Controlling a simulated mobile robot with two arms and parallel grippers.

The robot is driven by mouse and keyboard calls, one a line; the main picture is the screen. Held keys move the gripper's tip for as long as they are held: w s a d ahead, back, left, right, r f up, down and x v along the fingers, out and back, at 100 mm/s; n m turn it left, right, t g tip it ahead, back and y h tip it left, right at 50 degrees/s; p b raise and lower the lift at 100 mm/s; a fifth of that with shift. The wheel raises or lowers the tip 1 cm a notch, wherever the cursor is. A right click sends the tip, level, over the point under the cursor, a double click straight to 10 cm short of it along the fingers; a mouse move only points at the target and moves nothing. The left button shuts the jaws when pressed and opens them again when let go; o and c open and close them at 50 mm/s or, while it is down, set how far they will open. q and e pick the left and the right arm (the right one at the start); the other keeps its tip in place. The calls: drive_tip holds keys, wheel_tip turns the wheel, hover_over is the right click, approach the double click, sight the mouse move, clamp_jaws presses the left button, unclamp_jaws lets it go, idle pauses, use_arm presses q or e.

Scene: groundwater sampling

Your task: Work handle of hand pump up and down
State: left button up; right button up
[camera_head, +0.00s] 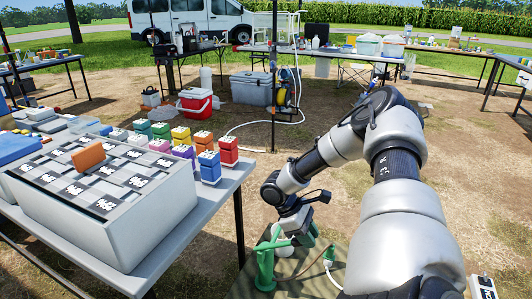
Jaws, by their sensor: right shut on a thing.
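The green hand pump (265,268) stands on a dark green mat (305,285) at the bottom middle of the head view. Its handle (272,245) reaches from the pump body toward my right gripper. My right arm comes in from the right and bends down to the pump. My right gripper (297,227) is shut on the pump handle, and its fingertips are small and partly hidden here. My left gripper is not in view.
A grey table (215,215) on the left bears a grey case (150,228) and several coloured bottles (228,150). A red cooler (196,104) stands on the dirt behind. A white hose (262,125) runs across the ground. Further tables with gear stand at the back.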

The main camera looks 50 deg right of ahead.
drive_tip(key=s+f+t, duration=0.1)
drive_tip(key=f+t+p, duration=0.1)
drive_tip(key=f, duration=0.1)
drive_tip(key=s+f+t+y+p, duration=0.1)
drive_tip(key=f, duration=0.1)
drive_tip(key=shift+s+d+f+t, duration=0.1)
drive_tip(key=shift+s+d+t, duration=0.2)
drive_tip(key=shift+s+t, duration=0.1)
drive_tip(key=f, duration=0.1)
drive_tip(key=t+p, duration=0.1)
drive_tip(key=f+p, duration=0.1)
drive_tip(key=shift+s+d+f+t, duration=0.1)
drive_tip(key=shift+s+f+t, duration=0.2)
drive_tip(key=shift+t, duration=0.1)
drive_tip(key=shift+s+f+t+y+p, duration=0.3)
drive_tip(key=shift+f+t+p, duration=0.2)
drive_tip(key=shift+f+p, duration=0.3)
drive_tip(key=shift+d+f, duration=0.1)
drive_tip(key=shift+f, duration=0.2)
drive_tip(key=o, duration=0.9)
drive_tip(key=shift+s, duration=0.2)
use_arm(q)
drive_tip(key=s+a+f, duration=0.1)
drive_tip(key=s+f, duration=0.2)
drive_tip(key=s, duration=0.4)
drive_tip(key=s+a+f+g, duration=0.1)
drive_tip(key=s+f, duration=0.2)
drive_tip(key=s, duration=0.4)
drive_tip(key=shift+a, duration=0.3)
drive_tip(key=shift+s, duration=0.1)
